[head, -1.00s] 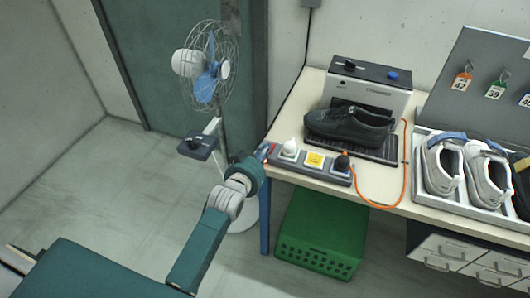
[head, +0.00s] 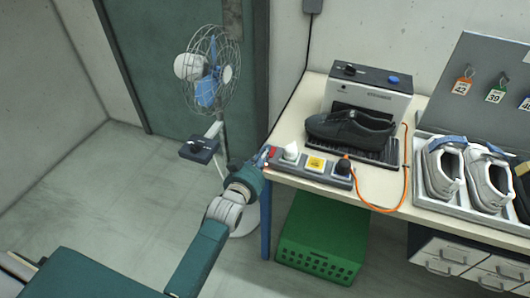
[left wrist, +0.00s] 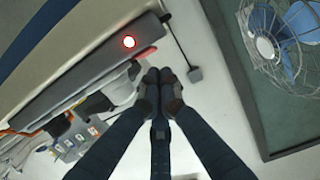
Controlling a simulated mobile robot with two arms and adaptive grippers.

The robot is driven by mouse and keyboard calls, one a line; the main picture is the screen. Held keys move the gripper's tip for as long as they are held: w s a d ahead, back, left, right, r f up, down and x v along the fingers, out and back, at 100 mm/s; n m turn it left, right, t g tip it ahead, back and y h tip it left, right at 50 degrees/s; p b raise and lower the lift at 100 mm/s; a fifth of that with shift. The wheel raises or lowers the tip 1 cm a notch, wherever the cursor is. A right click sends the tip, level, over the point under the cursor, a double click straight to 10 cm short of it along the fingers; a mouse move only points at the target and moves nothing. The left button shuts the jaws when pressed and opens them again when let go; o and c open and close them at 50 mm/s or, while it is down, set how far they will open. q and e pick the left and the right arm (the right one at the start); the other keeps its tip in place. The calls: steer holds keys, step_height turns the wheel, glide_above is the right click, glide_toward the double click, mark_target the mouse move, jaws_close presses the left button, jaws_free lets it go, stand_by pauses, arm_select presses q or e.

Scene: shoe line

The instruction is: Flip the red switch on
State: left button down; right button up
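The grey power strip (head: 324,177) lies along the table's front left edge. Its red switch (head: 272,153) is at the strip's left end, and it shows as a red piece in the left wrist view (left wrist: 146,53). My left gripper (head: 264,155) is at the strip's left end, beside the switch. In the left wrist view its fingertips (left wrist: 159,75) are together, with nothing seen between them. They are close to the switch; I cannot tell whether they touch it. My right gripper is out of view.
Behind are a black shoe (head: 350,130) and a grey machine (head: 385,97). A fan (head: 211,75) stands left of the table, a green crate (head: 322,240) below.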

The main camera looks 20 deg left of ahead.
arm_select(q)
steer(key=shift+s+r+p, duration=0.2)
steer(key=shift+r, duration=0.4)
steer(key=shift+s+r+p, duration=0.15)
steer(key=shift+r, duration=0.45)
steer(key=s+b, duration=0.3)
steer(key=s, duration=0.7)
steer(key=s+d+f+m+g, duration=0.1)
steer(key=s+f+g, duration=0.35)
steer(key=f, duration=1.15)
steer(key=s+d+f+g, duration=0.15)
steer(key=s+f, duration=0.65)
steer(key=f, duration=0.9)
steer(key=s+a+f+g, duration=0.1)
steer(key=s+f+g, duration=0.2)
steer(key=s+f, duration=0.3)
steer(key=s+a+f+g, duration=0.2)
steer(key=s+f, duration=0.5)
steer(key=s, duration=0.9)
steer(key=s+a+f+m+g, duration=0.1)
steer(key=s+f+g, duration=0.3)
steer(key=s+f, duration=0.3)
steer(key=s, duration=0.5)
steer(key=shift+a+y, duration=0.3)
steer(key=shift+a, duration=0.05)
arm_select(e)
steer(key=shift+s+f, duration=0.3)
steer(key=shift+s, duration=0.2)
